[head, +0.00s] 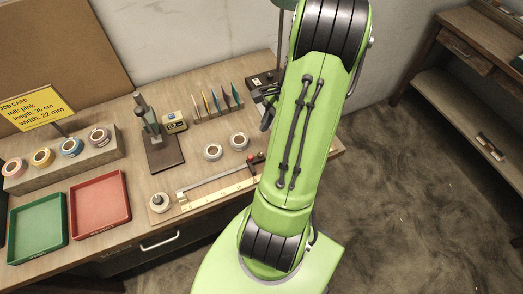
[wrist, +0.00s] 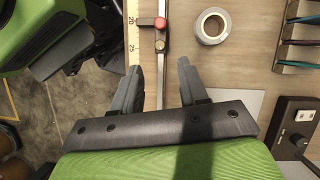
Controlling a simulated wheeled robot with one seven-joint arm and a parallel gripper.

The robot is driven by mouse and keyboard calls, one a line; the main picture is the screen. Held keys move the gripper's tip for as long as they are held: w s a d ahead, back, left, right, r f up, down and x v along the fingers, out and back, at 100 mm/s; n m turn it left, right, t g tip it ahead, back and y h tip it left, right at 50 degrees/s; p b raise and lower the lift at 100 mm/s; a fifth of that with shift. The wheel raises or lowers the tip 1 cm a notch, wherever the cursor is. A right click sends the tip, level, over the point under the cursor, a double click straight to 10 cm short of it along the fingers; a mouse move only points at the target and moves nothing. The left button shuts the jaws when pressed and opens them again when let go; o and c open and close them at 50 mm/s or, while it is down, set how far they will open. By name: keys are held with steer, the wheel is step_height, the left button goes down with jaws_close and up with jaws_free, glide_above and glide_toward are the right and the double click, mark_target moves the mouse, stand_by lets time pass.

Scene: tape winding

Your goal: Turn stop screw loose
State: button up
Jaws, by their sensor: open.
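A stop with a small red screw knob (head: 250,158) sits at the right end of the measuring rail (head: 215,188) on the bench. In the head view my gripper is mostly hidden behind my green arm.
A tape roll (wrist: 212,26) lies right of the stop in the wrist view. A rack of coloured strips (wrist: 295,42) and a control box with a knob (wrist: 297,125) stand farther right. Red (head: 128,212) and green (head: 12,232) trays lie at the bench's left.

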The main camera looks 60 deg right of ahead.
mark_target(260, 154)
steer(key=b+x, duration=0.1)
steer(key=x, duration=0.7)
steer(key=shift+f+b, duration=0.1)
steer(key=shift+b, duration=0.3)
jaws_close()
